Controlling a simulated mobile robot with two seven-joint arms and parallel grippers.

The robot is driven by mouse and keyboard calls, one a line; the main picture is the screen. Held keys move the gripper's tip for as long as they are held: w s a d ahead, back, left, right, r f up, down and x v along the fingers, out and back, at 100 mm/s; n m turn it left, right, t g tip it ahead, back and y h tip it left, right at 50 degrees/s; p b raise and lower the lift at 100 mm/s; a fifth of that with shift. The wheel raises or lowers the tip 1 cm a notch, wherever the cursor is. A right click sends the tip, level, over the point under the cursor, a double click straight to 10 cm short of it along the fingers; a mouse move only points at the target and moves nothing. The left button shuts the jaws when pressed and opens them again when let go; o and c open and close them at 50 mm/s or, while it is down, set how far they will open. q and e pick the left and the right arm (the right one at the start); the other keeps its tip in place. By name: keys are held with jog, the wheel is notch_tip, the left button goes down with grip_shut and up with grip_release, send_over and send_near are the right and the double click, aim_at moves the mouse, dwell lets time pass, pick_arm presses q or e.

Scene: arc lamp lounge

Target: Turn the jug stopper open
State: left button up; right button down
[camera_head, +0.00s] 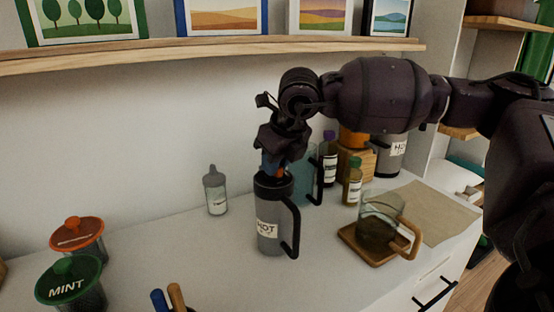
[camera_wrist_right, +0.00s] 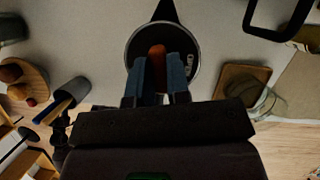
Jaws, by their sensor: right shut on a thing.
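A grey jug (camera_head: 268,236) with a black top, a black handle at its right and a label reading HOT stands upright on the white counter. My right gripper (camera_head: 273,168) points down over its top from above. In the right wrist view the gripper's two blue fingers (camera_wrist_right: 160,75) are shut on the orange stopper (camera_wrist_right: 157,55), which sits inside the round dark jug top (camera_wrist_right: 132,46). The stopper's lower part is hidden by the fingers. My left gripper is not in view.
A glass mug (camera_head: 380,222) on a wooden coaster (camera_head: 352,240) stands right of the jug. Bottles, a bluish jug (camera_head: 308,180) and another HOT jug (camera_head: 391,155) stand behind. Lidded jars (camera_head: 68,283) are at front left. A picture shelf (camera_head: 200,52) runs above.

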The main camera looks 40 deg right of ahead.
jog(key=n+y+p, duration=0.1)
jog(key=n, duration=0.3)
jog(key=shift+r+n+y, duration=0.1)
jog(key=shift+n+y, duration=0.2)
jog(key=shift+y, duration=0.1)
jog(key=n+g+y, duration=0.1)
jog(key=n, duration=0.1)
jog(key=shift+d+n, duration=0.1)
jog(key=shift+n, duration=0.3)
jog(key=n, duration=0.2)
jog(key=shift+w+n+g+y, duration=0.1)
jog(key=shift+n+g+y, duration=0.2)
jog(key=shift+g+y, duration=0.1)
jog(key=n, duration=0.2)
jog(key=shift+f+n+g, duration=0.2)
jog(key=shift+n+g, duration=0.1)
jog(key=shift+g, duration=0.1)
jog(key=shift+n+g+y, duration=0.3)
jog(key=shift+n+g, duration=0.2)
jog(key=shift+n, duration=0.8)
jog(key=shift+r, duration=0.1)
jog(key=c, duration=1.1)
grip_release()
